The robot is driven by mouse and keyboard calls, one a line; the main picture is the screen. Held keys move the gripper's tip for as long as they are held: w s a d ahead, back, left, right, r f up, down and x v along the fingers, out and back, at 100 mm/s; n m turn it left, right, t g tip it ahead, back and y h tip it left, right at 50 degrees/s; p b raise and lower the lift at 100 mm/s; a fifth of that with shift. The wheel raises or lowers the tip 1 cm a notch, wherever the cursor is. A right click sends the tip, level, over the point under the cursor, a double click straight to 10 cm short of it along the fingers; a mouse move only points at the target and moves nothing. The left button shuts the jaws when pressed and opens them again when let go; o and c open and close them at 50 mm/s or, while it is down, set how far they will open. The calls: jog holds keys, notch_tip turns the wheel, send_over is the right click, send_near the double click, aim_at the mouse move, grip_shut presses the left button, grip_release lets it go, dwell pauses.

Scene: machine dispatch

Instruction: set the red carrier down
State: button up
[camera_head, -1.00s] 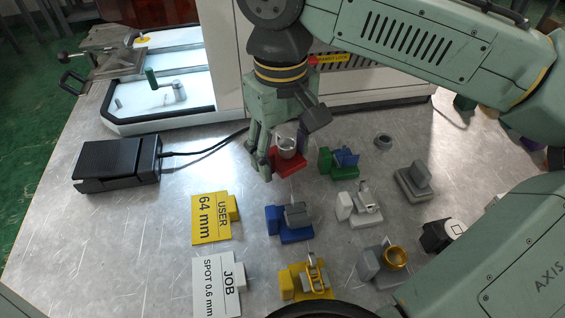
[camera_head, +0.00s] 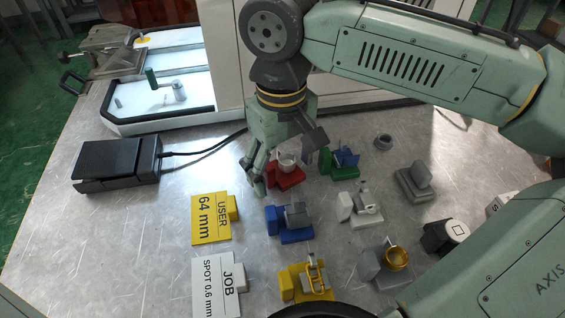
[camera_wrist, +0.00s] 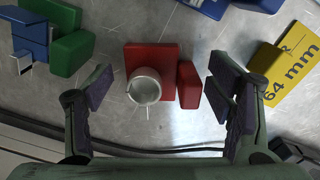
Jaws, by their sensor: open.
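The red carrier (camera_head: 287,178) stands on the metal table in the back row, left of the green carrier (camera_head: 344,170). It holds a silver ring-like cup (camera_head: 287,162). In the wrist view the red carrier (camera_wrist: 158,60) lies flat between the spread fingers, with its red block (camera_wrist: 188,85) beside the cup (camera_wrist: 144,88). My gripper (camera_head: 257,172) is open, above and left of the carrier in the head view.
A blue carrier (camera_head: 290,232) stands in front, a white one (camera_head: 362,212) to its right, a yellow one (camera_head: 308,282) nearer. A yellow "64 mm" sign (camera_head: 211,218) stands left. A black pedal box (camera_head: 117,163) is farther left, with bare table between.

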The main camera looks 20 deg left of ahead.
aim_at(282, 174)
notch_tip(282, 174, up, 12)
jog(key=shift+r, duration=0.2)
dwell(0.4)
jog(key=shift+c, duration=0.2)
dwell(1.2)
